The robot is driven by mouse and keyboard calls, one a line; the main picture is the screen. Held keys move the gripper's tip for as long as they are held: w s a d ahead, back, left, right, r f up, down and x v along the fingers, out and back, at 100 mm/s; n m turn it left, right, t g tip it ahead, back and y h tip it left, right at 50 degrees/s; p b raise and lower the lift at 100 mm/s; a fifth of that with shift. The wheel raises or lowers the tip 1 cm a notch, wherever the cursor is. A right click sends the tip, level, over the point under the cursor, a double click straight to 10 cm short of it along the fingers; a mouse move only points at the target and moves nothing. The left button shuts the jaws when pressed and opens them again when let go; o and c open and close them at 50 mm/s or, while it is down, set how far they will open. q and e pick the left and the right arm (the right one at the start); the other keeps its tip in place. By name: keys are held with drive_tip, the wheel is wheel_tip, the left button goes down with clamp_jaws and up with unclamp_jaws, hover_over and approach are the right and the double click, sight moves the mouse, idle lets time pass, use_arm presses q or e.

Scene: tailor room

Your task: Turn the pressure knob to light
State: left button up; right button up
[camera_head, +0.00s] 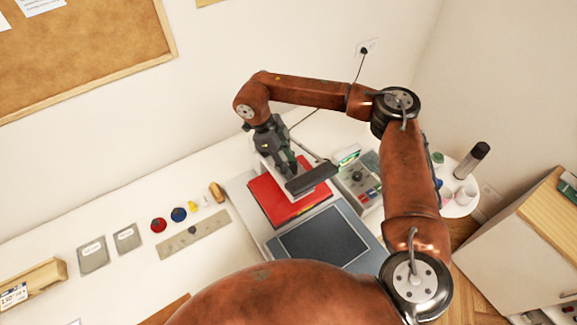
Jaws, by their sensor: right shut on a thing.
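My right arm comes in from the right and arches over the press on the white table. My right gripper (287,166) points down at the press, beside its dark bar (312,177). It is shut on a small part of the press, which its fingers hide; I cannot tell whether this is the pressure knob. A red cloth (280,201) lies under the dark bar. A grey control box (363,181) with a dark round dial, coloured buttons and a lit green display stands just right of the bar, apart from the gripper. The dial's setting is too small to read. My left gripper is not in view.
A grey pad with a dark face (325,239) lies in front of the press. Left are a ruler (194,233), red (158,225) and blue (179,214) round items, and grey packets (92,254). A round side table (458,208) holds cups and a flask at right.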

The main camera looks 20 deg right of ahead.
drive_tip(key=n+t+b, duration=0.1)
drive_tip(key=n, duration=0.1)
drive_tip(key=n+t+h+b, duration=0.1)
drive_tip(key=n, duration=0.2)
drive_tip(key=shift+s+f+n+b, duration=0.1)
drive_tip(key=shift+s+n+b, duration=0.05)
drive_tip(key=shift+n+b, duration=0.15)
drive_tip(key=n+t+b, duration=0.1)
drive_tip(key=n, duration=0.2)
drive_tip(key=n+t+b, duration=0.1)
drive_tip(key=n+b, duration=0.1)
drive_tip(key=n, duration=0.1)
drive_tip(key=shift+s+t, duration=0.15)
drive_tip(key=shift+t, duration=0.15)
drive_tip(key=n+t+y+b, duration=0.1)
drive_tip(key=n, duration=0.2)
drive_tip(key=n+b, duration=0.2)
drive_tip(key=n, duration=0.1)
drive_tip(key=shift+s+d+n+t+y, duration=0.1)
drive_tip(key=shift+d+n+t+y, duration=0.05)
drive_tip(key=shift+n+t+y, duration=0.2)
drive_tip(key=n+y+b, duration=0.1)
drive_tip(key=n, duration=0.1)
drive_tip(key=n+b, duration=0.1)
drive_tip(key=n, duration=0.1)
drive_tip(key=shift+s+t+y, duration=0.1)
drive_tip(key=shift+t+y, duration=0.25)
drive_tip(key=shift+n, duration=0.25)
drive_tip(key=o, duration=1.2)
drive_tip(key=shift+c, duration=0.2)
